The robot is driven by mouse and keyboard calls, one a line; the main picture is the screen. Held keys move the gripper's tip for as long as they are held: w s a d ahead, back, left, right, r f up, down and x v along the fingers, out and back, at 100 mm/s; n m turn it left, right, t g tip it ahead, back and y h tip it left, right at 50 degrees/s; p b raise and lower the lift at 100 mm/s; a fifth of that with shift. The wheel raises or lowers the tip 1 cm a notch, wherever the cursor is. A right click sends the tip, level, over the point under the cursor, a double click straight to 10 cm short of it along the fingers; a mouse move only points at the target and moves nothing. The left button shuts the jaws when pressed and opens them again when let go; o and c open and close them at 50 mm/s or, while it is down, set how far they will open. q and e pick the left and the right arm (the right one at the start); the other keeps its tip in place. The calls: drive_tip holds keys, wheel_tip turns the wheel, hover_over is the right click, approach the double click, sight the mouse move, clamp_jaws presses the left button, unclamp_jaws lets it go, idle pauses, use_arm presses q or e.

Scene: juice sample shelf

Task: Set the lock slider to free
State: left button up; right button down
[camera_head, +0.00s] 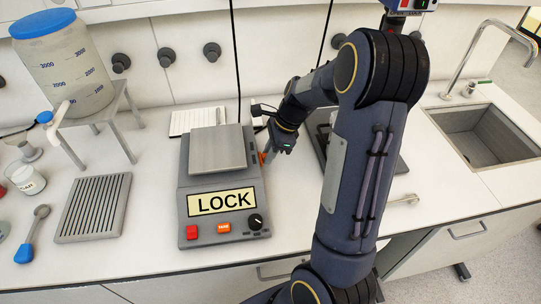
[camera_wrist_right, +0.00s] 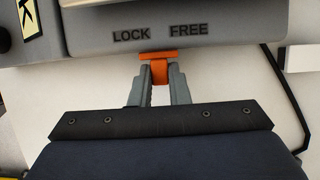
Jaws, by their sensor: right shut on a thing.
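The lock slider (camera_wrist_right: 159,56) is a small orange tab on the side of a grey scale (camera_head: 182,190). In the right wrist view it sits below and between the printed words LOCK (camera_wrist_right: 131,35) and FREE (camera_wrist_right: 188,31). The scale's display (camera_head: 221,201) reads LOCK. My right gripper (camera_wrist_right: 159,77) is shut on the slider's orange tab, a finger on each side. In the head view the right gripper (camera_head: 269,154) reaches the scale's right side, and the slider is mostly hidden there. My left gripper is not in view.
A large bottle (camera_head: 65,65) on a stand is at the back left. A slotted grey tray (camera_head: 93,208) and a blue-handled spoon (camera_head: 31,238) lie left of the scale. A sink (camera_head: 485,140) is at the right. A dark cable (camera_wrist_right: 290,100) hangs right of the gripper.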

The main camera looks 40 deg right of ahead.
drive_tip(key=shift+w+d, duration=0.35)
drive_tip(key=shift+w, duration=0.25)
drive_tip(key=shift+w+d, duration=0.3)
drive_tip(key=shift+w, duration=0.3)
drive_tip(key=c, duration=1.4)
unclamp_jaws()
drive_tip(key=shift+w, duration=0.1)
drive_tip(key=shift+o, duration=0.2)
drive_tip(key=v, duration=0.8)
drive_tip(key=shift+f, duration=0.1)
